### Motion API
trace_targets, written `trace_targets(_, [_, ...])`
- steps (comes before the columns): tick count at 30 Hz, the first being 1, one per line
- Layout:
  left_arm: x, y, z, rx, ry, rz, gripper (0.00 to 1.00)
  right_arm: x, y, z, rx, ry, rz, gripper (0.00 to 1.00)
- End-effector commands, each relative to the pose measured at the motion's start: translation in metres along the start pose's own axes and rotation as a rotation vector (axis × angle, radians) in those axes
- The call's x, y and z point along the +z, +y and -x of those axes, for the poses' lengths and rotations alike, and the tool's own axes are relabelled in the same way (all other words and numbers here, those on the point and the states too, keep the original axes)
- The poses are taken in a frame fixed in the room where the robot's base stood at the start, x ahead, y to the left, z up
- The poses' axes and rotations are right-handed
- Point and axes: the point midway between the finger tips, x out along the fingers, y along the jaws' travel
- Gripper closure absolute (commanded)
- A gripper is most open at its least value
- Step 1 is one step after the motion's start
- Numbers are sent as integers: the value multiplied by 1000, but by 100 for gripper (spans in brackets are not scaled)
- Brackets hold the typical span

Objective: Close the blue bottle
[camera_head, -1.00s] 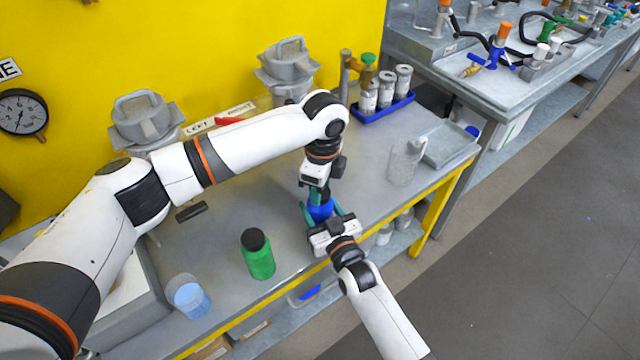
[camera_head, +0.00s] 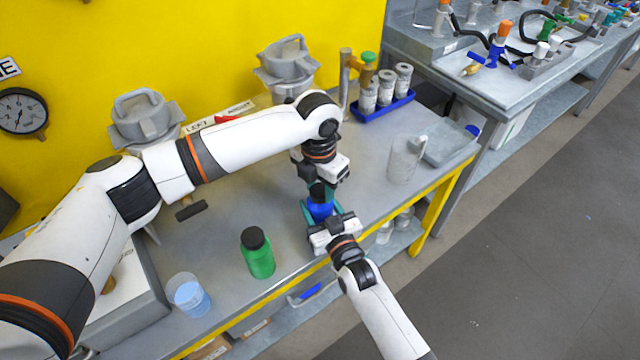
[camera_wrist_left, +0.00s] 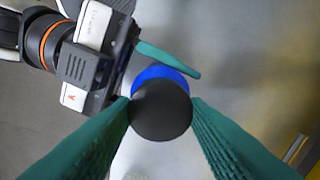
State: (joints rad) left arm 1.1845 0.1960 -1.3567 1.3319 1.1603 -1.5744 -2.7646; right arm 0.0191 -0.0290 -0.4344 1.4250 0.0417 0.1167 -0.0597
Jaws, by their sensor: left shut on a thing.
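The blue bottle (camera_head: 320,208) is upright at the table's front edge, under my left wrist. A black cap (camera_wrist_left: 160,108) sits between the green fingers of my left gripper (camera_wrist_left: 162,112), which is shut on it. The cap is over the bottle's top; the bottle's blue body (camera_wrist_left: 158,73) shows behind it in the left wrist view. I cannot tell whether the cap is fully seated. My right gripper (camera_head: 321,212) comes from the front and has its green fingers around the bottle's body, shut on it. The bottle's lower part is hidden by that gripper.
A green bottle with black cap (camera_head: 258,254) and a beaker of blue liquid (camera_head: 189,296) stand left on the table. A clear jug (camera_head: 404,160) and grey tray (camera_head: 448,145) are right. A blue rack (camera_head: 383,107) of containers is behind.

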Motion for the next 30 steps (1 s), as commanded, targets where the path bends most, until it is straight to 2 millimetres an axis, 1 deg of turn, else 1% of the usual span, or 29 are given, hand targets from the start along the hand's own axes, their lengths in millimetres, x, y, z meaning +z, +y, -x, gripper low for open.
trace_targets(3, [0,-1,0,1,1,-55,80,0,0,0,0,1,0,100])
trace_targets(11, [0,-1,0,0,1,-59,80,0,0,0,0,1,0,100])
trace_targets(12, [0,-1,0,0,1,-58,55,0,0,0,0,1,0,100])
trace_targets(14, [0,-1,0,1,1,-58,45,0,0,0,0,1,0,100])
trace_targets(15, [0,-1,0,1,1,-58,38,0,0,0,0,1,0,100])
trace_targets(25, [0,0,2,1,1,-57,38,0,0,0,0,1,0,100])
trace_targets(28, [-1,0,10,1,3,-58,38,0,0,0,0,1,0,100])
trace_targets(30, [-1,0,19,1,3,-58,38,0,0,0,0,1,0,100])
